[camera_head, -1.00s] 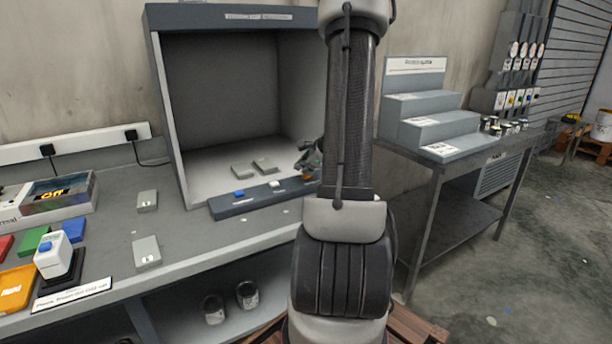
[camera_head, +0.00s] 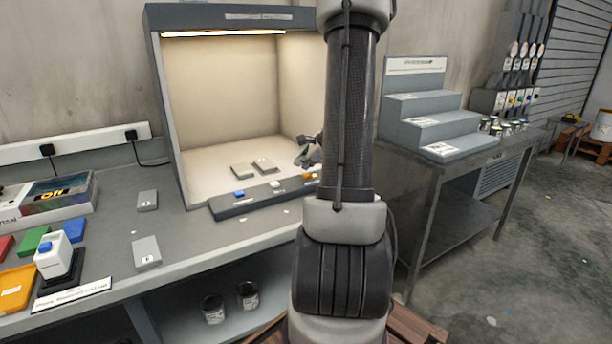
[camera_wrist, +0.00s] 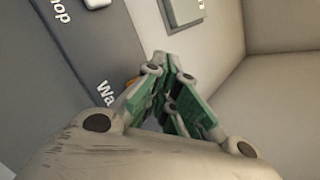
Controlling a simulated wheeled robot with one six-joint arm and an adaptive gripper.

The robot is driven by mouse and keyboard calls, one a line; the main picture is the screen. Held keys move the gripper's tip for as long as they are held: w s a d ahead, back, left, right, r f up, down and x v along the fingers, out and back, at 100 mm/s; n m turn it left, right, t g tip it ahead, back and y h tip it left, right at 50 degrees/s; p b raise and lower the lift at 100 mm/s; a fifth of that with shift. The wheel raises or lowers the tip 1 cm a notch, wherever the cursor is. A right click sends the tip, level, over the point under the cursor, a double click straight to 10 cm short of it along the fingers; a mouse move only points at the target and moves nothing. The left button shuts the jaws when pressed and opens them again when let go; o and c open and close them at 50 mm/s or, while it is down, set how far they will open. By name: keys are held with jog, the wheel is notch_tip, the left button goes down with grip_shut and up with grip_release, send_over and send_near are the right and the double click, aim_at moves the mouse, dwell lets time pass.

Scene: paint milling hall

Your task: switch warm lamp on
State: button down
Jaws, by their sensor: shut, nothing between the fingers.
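The warm lamp (camera_head: 225,33) is a bright strip under the top of the grey light booth (camera_head: 163,110). It glows and tints the booth's inside cream. The booth's front switch bar (camera_head: 262,200) carries a blue, a white and an orange button. The orange button (camera_head: 309,177) is at the right end. My gripper (camera_head: 304,156) is shut and empty, just above and behind that button, partly hidden by my arm. In the wrist view my gripper (camera_wrist: 172,62) covers most of the orange button (camera_wrist: 131,84), beside lettering that starts "Wa". Touching or apart, I cannot tell.
Two grey panels (camera_head: 243,170) lie on the booth floor. A stepped grey stand (camera_head: 425,120) and several small cans are on the right table. A white device with a blue button (camera_head: 46,246) and coloured cards are at the left. The bench front is mostly clear.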

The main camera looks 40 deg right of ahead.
jog(key=shift+r, duration=0.1)
jog(key=shift+r, duration=2.9)
jog(key=s+a+n+g+y, duration=0.3)
jog(key=s+a+n+g, duration=0.1)
jog(key=s+a+n, duration=0.75)
jog(key=s+a+r+n+h, duration=0.1)
jog(key=s+a+r+n, duration=0.3)
jog(key=a+n, duration=0.3)
jog(key=s+a+r+n+h, duration=0.1)
jog(key=s+a+r+n, duration=0.4)
jog(key=n, duration=0.4)
jog(key=shift+s+a+g+h, duration=0.35)
jog(key=shift+s+a, duration=0.5)
jog(key=shift+a, duration=0.35)
